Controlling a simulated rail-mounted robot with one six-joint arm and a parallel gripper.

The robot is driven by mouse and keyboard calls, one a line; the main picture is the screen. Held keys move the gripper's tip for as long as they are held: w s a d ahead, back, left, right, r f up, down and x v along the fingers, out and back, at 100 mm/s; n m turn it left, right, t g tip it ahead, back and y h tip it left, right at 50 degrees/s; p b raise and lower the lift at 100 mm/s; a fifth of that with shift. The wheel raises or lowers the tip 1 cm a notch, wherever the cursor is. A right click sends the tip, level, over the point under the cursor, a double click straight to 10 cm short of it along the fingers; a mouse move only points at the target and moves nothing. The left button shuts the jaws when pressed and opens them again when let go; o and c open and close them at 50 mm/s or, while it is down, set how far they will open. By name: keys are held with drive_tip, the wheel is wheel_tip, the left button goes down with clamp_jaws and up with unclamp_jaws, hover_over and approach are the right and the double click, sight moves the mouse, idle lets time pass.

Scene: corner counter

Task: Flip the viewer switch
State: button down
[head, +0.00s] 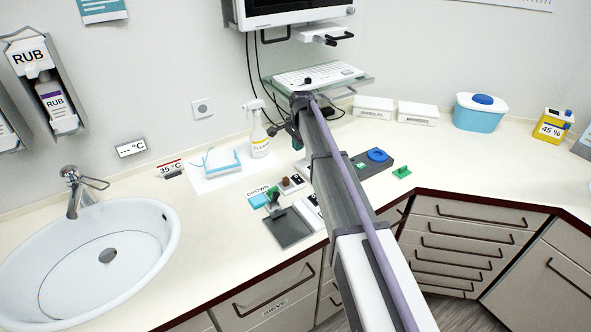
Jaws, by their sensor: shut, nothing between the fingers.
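I cannot make out a viewer switch for certain. A white box (308,213) with small dark parts on top stands at the counter's front edge, partly hidden behind my arm. A monitor (292,12) hangs on the wall at the top. My arm reaches up across the middle of the head view. My gripper (277,130) shows as a small dark shape left of the arm, near the spray bottle, apart from the plate and box. It is shut and empty.
A white spray bottle (257,130) stands near my gripper. A glass shelf with a keyboard (318,76) juts out behind my arm. A sink (88,260) is at left. Right of my arm lie a grey tray with a blue ring (377,155) and a green piece (402,172).

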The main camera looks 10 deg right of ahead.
sight(295, 177)
drive_tip(key=shift+s+m, duration=0.2)
drive_tip(key=shift+m, duration=0.1)
drive_tip(key=f+b, duration=0.4)
drive_tip(key=w+f+b, duration=0.1)
drive_tip(key=f+b, duration=0.9)
drive_tip(key=shift+w+a, duration=0.25)
drive_tip(key=shift+a, duration=0.1)
drive_tip(key=shift+r, duration=0.1)
